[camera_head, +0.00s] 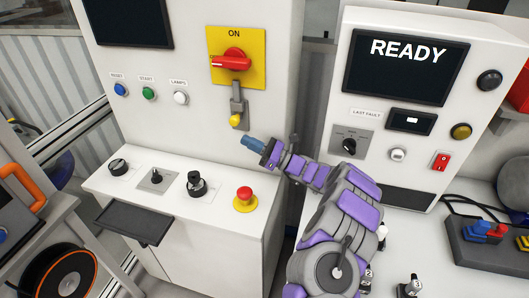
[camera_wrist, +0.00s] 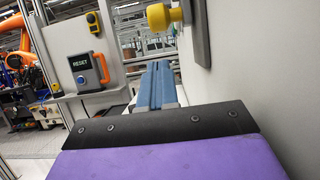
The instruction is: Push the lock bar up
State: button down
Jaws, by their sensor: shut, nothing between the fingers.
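The lock bar (camera_head: 238,104) is a grey metal strip with a yellow knob (camera_head: 236,120) at its lower end. It hangs on the white cabinet front below the yellow plate (camera_head: 250,72) that carries a red rotary switch (camera_head: 231,60) marked ON. In the wrist view the bar (camera_wrist: 201,32) and knob (camera_wrist: 159,16) show at the top, right of centre. My gripper (camera_head: 253,143) is shut and empty, its blue fingers just below and right of the knob, apart from it. The fingers (camera_wrist: 155,85) also show in the wrist view, below the knob.
Below is a ledge with black knobs and a red emergency button (camera_head: 244,199) on a yellow base. A second panel with a READY screen (camera_head: 405,66) stands to the right. The wrist view shows a RESET box (camera_wrist: 87,70) at left. Cabinet face below the bar is clear.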

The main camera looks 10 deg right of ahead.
aim_at(238, 122)
jog(key=r, duration=0.2)
jog(key=a+r, duration=0.1)
jog(key=shift+w+r+b, duration=0.25)
jog(key=shift+r+b, duration=0.05)
jog(key=shift+r+p, duration=0.9)
jog(key=shift+r, duration=0.35)
jog(key=shift+f, duration=0.15)
